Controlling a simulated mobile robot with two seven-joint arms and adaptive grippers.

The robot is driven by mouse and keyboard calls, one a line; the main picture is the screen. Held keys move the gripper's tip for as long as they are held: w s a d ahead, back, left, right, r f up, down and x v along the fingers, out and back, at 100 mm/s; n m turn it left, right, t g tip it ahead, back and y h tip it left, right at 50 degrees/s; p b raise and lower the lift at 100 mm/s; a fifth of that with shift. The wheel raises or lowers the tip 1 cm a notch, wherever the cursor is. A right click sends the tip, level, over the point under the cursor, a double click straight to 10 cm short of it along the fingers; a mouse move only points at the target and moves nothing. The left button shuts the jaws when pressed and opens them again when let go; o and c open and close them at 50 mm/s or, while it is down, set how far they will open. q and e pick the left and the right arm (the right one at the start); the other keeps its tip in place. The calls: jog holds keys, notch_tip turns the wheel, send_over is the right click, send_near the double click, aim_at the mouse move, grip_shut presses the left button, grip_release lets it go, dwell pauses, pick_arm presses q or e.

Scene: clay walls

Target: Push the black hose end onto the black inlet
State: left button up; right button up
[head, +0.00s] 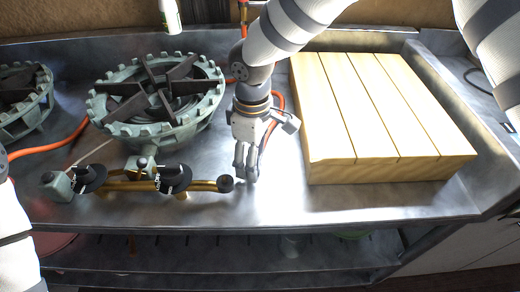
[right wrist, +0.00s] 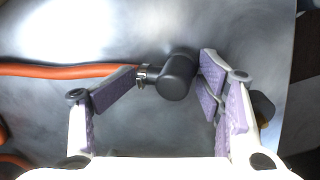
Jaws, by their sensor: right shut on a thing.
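The black hose end (right wrist: 178,78) is a rounded black elbow with a metal clamp, on an orange hose (right wrist: 60,70). My right gripper (head: 246,172) is shut on it; in the right wrist view the finger pads (right wrist: 160,88) stand on either side of it. In the head view the gripper mostly hides the hose end. The black inlet (head: 226,184) is the dark round tip at the right end of the brass pipe (head: 200,185), just left of my fingertips. In the right wrist view it shows partly behind the right finger (right wrist: 263,106). My left gripper is out of view.
A green-grey burner (head: 160,120) with black grates stands behind the brass pipe and its black knobs (head: 172,178). A slatted wooden board (head: 370,110) lies to the right. A white bottle (head: 170,15) stands at the back. The metal counter's front strip is clear.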

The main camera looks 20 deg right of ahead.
jog(key=shift+s+d+r, duration=0.1)
jog(key=shift+s+r, duration=0.05)
jog(key=shift+s, duration=0.05)
grip_shut()
jog(key=shift+w+r, duration=0.25)
jog(key=shift+r, duration=0.3)
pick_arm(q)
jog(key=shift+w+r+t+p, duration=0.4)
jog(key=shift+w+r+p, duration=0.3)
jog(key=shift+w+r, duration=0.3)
pick_arm(e)
jog(key=shift+r, duration=2.1)
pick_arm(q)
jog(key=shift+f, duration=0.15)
